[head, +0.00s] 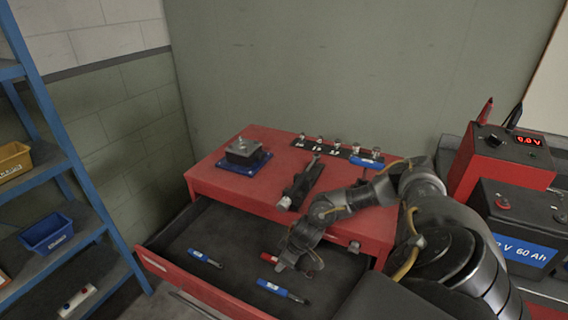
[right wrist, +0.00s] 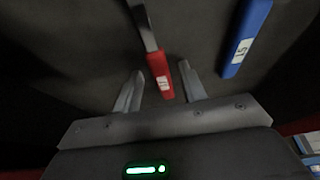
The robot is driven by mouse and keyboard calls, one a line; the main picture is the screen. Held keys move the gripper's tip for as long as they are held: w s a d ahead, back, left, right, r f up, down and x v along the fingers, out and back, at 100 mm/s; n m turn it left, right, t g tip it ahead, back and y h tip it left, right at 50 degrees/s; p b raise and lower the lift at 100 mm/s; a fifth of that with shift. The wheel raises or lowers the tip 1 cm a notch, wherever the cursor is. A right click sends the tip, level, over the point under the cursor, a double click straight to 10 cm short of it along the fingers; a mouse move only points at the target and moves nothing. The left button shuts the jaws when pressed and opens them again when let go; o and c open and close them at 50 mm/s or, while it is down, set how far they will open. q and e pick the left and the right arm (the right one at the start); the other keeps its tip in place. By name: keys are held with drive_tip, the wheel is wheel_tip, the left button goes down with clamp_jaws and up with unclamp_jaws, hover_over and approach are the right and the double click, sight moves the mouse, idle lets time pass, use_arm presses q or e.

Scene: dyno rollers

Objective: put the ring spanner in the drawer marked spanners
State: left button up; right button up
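The red cabinet (head: 215,180) has its top drawer (head: 160,268) pulled open; I cannot read a drawer marking. A red-handled tool (head: 270,257) lies on the dark drawer floor. My right gripper (head: 302,262) is down in the drawer beside it. In the right wrist view the red handle (right wrist: 161,75) with a grey shank lies between the fingers of the open gripper (right wrist: 160,88), with gaps on both sides. The tool's far end is cut off, so I cannot tell whether it is the ring spanner. My left gripper is not in view.
Blue-handled tools lie in the drawer at left (head: 205,258) and front (head: 283,291). The cabinet top bears a blue-based block (head: 243,155), a dark long object (head: 301,184) and a socket rail (head: 335,150). Blue shelving (head: 65,160) stands left; a red meter box (head: 500,160) stands right.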

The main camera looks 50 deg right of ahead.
sight(297, 269)
drive_tip(key=shift+r, duration=0.15)
drive_tip(key=v, duration=1.2)
drive_tip(key=shift+p, duration=0.3)
